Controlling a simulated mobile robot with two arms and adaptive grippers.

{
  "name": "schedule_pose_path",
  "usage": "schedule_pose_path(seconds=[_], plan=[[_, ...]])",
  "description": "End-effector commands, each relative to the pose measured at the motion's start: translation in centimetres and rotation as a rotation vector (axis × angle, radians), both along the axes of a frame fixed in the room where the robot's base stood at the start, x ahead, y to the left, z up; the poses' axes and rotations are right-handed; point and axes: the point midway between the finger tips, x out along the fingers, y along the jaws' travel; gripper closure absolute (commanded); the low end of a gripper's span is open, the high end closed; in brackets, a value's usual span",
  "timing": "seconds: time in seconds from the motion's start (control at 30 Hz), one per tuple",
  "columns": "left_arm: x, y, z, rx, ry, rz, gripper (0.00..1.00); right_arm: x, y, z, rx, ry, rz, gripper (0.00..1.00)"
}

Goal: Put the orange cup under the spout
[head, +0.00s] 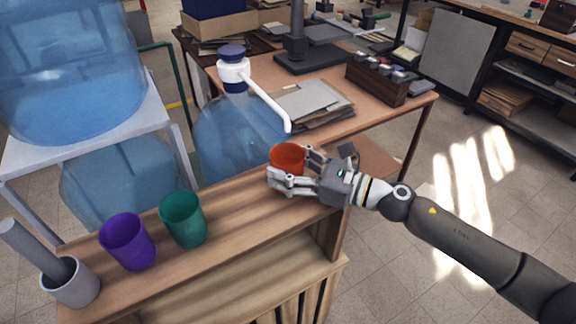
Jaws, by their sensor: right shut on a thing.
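The orange cup (287,155) is at the right end of the wooden bench (240,200). My right gripper (290,171) is shut on it from the right, and its fingers hide the lower part of the cup. I cannot tell whether the cup touches the bench top. The white spout (270,106) runs down and right from a pump (233,68) on a big blue water bottle (225,130). In the picture its tip is just above the cup's rim. My left gripper is not in view.
A purple cup (128,242), a green cup (183,220) and a grey pot with a rod (72,283) stand on the bench at the left. Blue water bottles stand on and below a white stand (155,115). A table with papers (312,105) is behind.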

Motion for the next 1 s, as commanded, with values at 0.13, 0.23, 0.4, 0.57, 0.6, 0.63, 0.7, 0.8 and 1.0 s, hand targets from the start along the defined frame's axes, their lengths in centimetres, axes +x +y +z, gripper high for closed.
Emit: schedule_pose_path(seconds=[0.13, 0.23, 0.4, 0.57, 0.6, 0.63, 0.7, 0.8, 1.0], plan=[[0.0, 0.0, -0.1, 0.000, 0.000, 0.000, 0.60, 0.0, 0.0, -0.1, 0.000, 0.000, 0.000, 0.63], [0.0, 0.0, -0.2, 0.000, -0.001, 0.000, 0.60, 0.0, 0.0, -0.2, 0.000, 0.000, 0.000, 0.63], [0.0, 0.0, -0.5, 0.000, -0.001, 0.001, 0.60, 0.0, 0.0, -0.5, 0.001, 0.000, 0.000, 0.63], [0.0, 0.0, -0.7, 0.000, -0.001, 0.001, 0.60, 0.0, 0.0, -0.7, 0.001, 0.000, 0.000, 0.63], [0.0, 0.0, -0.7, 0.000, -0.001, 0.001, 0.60, 0.0, 0.0, -0.8, 0.001, 0.000, 0.000, 0.63], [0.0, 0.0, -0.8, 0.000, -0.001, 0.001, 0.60, 0.0, 0.0, -0.8, 0.001, 0.000, 0.000, 0.63], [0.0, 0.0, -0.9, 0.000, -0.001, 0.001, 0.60, 0.0, 0.0, -0.9, 0.001, 0.000, 0.000, 0.63], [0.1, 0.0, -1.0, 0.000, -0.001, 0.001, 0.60, 0.0, 0.0, -1.0, 0.001, 0.001, 0.000, 0.63], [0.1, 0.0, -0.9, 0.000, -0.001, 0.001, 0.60, 0.0, 0.0, -0.9, 0.001, 0.000, 0.000, 0.14]])
